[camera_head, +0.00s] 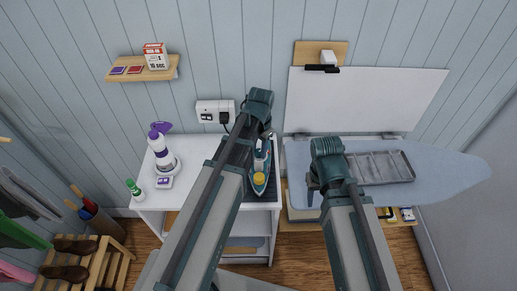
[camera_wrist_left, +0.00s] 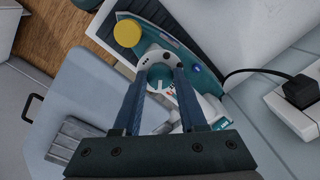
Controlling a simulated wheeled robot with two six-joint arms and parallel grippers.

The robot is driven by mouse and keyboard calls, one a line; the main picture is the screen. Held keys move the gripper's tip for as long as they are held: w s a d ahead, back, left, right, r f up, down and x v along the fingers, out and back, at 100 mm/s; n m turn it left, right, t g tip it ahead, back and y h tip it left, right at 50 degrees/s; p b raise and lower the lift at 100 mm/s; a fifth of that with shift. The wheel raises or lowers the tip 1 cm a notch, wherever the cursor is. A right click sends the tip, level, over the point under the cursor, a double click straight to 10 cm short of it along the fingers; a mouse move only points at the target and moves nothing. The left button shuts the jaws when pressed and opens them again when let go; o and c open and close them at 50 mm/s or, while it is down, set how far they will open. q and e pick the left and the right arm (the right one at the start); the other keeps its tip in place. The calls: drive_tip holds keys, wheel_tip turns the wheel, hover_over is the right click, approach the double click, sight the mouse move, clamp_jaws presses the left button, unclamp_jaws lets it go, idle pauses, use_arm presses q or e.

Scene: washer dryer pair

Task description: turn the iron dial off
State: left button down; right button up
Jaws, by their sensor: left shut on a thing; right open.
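The iron (camera_head: 260,178) is teal and white with a yellow knob. It rests on the white cabinet top, partly hidden by my left arm. In the left wrist view the iron (camera_wrist_left: 190,58) lies under my left gripper (camera_wrist_left: 160,72). The dial (camera_wrist_left: 158,76) is a pale round part with a teal surround, between the fingertips, which are shut on it. In the head view the left fingertips (camera_head: 268,134) are mostly hidden by the wrist. My right gripper (camera_head: 312,186) is open and empty by the left end of the ironing board (camera_head: 450,175).
A grey metal tray (camera_head: 380,167) lies on the ironing board. A white wall socket (camera_head: 215,111) holds a black plug and cord behind the iron. A purple-topped spray bottle (camera_head: 160,147) and a small green-capped bottle (camera_head: 135,189) stand left on the cabinet (camera_head: 205,145).

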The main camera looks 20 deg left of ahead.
use_arm(q)
drive_tip(key=n, duration=0.5)
drive_tip(key=shift+n, duration=2.4)
drive_tip(key=shift+c, duration=2.2)
unclamp_jaws()
drive_tip(key=shift+r, duration=0.1)
wheel_tip(320, 180, up, 14)
drive_tip(key=p, duration=1.3)
drive_tip(key=shift+w+d+f+p, duration=0.2)
drive_tip(key=shift+d+p, duration=0.1)
drive_tip(key=shift+p, duration=0.1)
